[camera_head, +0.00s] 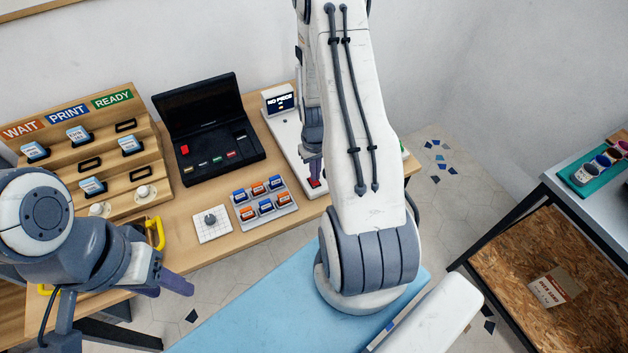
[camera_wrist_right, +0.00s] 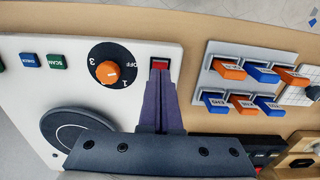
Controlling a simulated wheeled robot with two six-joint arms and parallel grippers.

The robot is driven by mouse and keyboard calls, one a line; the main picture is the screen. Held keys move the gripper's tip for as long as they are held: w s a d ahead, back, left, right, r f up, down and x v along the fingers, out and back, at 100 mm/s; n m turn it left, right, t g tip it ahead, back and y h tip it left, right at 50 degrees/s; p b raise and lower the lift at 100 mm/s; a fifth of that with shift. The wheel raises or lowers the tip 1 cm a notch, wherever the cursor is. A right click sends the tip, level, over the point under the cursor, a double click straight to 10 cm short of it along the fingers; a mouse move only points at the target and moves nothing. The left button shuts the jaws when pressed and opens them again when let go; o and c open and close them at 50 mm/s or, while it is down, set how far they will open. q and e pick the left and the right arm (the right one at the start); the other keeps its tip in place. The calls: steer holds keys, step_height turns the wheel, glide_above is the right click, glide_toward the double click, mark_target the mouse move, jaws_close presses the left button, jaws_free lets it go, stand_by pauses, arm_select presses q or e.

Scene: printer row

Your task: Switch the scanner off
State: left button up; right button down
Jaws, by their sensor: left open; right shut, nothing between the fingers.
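The scanner is a white flat unit (camera_head: 287,135) with a small display reading "NO PIECE" (camera_head: 280,102). In the right wrist view, its white panel (camera_wrist_right: 150,52) has a red rocker switch (camera_wrist_right: 160,64), a black dial (camera_wrist_right: 113,65) marked OFF, 1 and 3 with an orange knob, SCAN and ORDER buttons (camera_wrist_right: 56,61), and a dark round plate (camera_wrist_right: 72,128). My right gripper (camera_wrist_right: 160,84) is shut and empty, its tips right at the red switch; contact is unclear. It also shows in the head view (camera_head: 314,176). My left gripper (camera_head: 176,283) is open, in front of the table.
A black opened case (camera_head: 208,130) stands left of the scanner. A tray (camera_head: 265,221) of orange and blue blocks and a white pad with a knob (camera_head: 212,224) lie nearby. A wooden WAIT/PRINT/READY rack (camera_head: 120,130) stands at the left. My right arm hides part of the scanner.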

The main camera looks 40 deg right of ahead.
steer(key=shift+f+b, duration=0.75)
steer(key=shift+f, duration=0.2)
stand_by(0.6)
steer(key=shift+r, duration=0.1)
step_height(320, 180, up, 7)
steer(key=p, duration=0.6)
stand_by(0.3)
